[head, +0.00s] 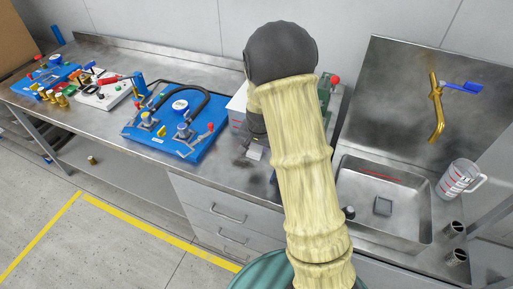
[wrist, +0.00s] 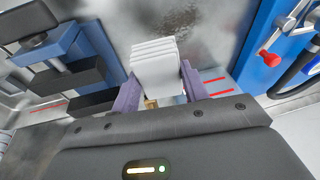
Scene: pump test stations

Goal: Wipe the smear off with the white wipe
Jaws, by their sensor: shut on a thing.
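My gripper (wrist: 158,88) is shut on the white wipe (wrist: 157,60), a folded stack of white layers standing out between the two purple fingers in the wrist view. In the head view a white patch that looks like the wipe (head: 254,153) shows at the left of my arm, low over the steel bench. A greyish speckled smear (wrist: 180,20) lies on the steel just beyond the wipe in the wrist view. I cannot tell whether the wipe touches the bench. My arm hides much of the gripper in the head view.
A blue pump board (head: 178,122) with a black hose stands left of the gripper. Further left are a white board (head: 104,93) and another blue board (head: 45,78). A sink (head: 400,215), brass tap (head: 437,110) and measuring jug (head: 459,178) are at the right.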

